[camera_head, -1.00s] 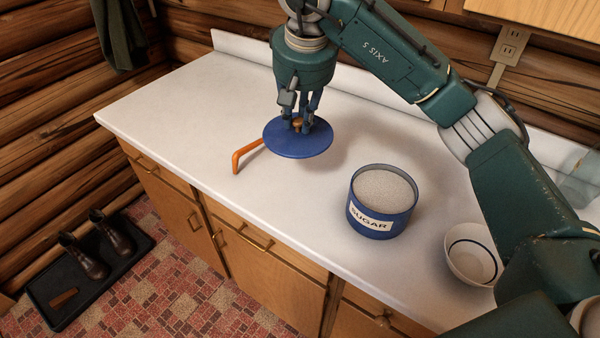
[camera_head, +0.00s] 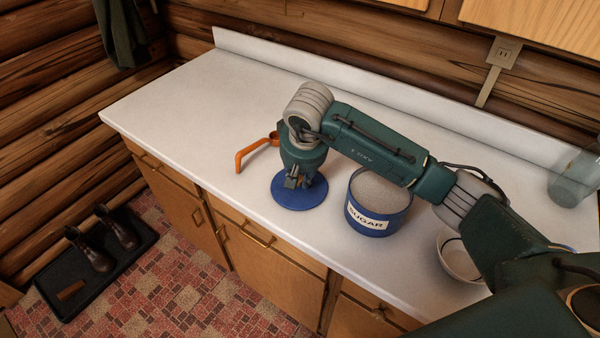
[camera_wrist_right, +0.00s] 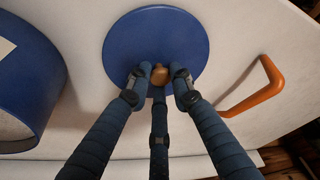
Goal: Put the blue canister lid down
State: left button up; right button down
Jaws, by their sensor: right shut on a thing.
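The blue canister lid (camera_head: 290,203) is a flat round disc with a small wooden knob (camera_wrist_right: 160,75). My right gripper (camera_head: 301,182) is above it with its fingers shut around the knob, as the right wrist view (camera_wrist_right: 158,86) shows. The lid is level, at or just over the counter near its front edge; I cannot tell whether it touches. The blue canister labelled SUGAR (camera_head: 368,224) stands open to the right of the lid, with white sugar inside. It also shows at the left of the wrist view (camera_wrist_right: 50,80). My left gripper is out of view.
An orange bent handle (camera_head: 243,157) lies behind and left of the lid, partly hidden by my arm. A white bowl (camera_head: 455,262) and a glass jar (camera_head: 572,180) stand to the right. The left part of the white counter (camera_head: 180,105) is clear.

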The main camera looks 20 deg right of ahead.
jog(key=c, duration=2)
grip_release()
jog(key=shift+f, duration=0.15)
jog(key=o, duration=0.5)
jog(key=shift+c, duration=0.2)
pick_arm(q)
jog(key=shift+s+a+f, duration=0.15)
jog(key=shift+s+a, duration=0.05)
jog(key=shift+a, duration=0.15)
pick_arm(e)
jog(key=shift+r, duration=0.2)
pick_arm(q)
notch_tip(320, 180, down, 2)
jog(key=b, duration=0.2)
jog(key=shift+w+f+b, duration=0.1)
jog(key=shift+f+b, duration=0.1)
jog(key=shift+b, duration=0.15)
pick_arm(e)
jog(key=v, duration=1.2)
